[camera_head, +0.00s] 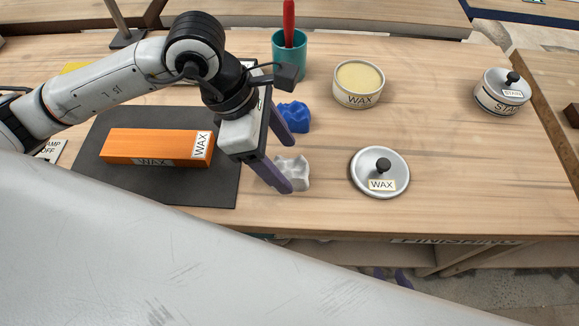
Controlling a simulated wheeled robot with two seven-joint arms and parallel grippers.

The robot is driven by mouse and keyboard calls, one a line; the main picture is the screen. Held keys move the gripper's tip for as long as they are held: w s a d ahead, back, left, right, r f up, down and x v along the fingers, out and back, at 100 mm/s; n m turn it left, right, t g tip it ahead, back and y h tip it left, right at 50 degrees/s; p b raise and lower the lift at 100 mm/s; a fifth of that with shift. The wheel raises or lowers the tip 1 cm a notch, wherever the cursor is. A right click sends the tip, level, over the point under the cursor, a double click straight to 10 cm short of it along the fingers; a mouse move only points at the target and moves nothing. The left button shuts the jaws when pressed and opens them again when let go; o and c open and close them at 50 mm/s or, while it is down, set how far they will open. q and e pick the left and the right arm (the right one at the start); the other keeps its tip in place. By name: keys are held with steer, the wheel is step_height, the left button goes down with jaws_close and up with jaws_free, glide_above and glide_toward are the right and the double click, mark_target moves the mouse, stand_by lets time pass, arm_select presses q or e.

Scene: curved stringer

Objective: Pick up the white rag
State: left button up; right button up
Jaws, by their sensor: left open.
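The white rag (298,173) lies crumpled on the wooden table, right of the dark mat. My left gripper (288,165) is open, with its purple fingers spread at the rag. The near finger overlaps the rag's left and front side in the picture, and the far finger ends just behind it. I cannot tell whether either finger touches the rag. Part of the rag is hidden by the near finger. My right gripper (392,277) shows only as purple fingertips below the table's front edge, mostly hidden behind my large grey arm link.
A blue rag (296,117) lies just behind the far finger. An orange WAX block (150,145) rests on the dark mat (110,186). A WAX lid (378,172), an open WAX tin (358,84), a teal cup (290,50) and a STAIN tin (503,92) stand around.

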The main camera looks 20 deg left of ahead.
mark_target(288, 164)
arm_select(q)
steer(key=x, duration=0.3)
steer(key=shift+d+f, duration=0.1)
steer(key=shift+d, duration=0.05)
steer(key=shift+c, duration=0.2)
steer(key=c, duration=1.1)
step_height(288, 164, up, 10)
steer(key=shift+r, duration=0.1)
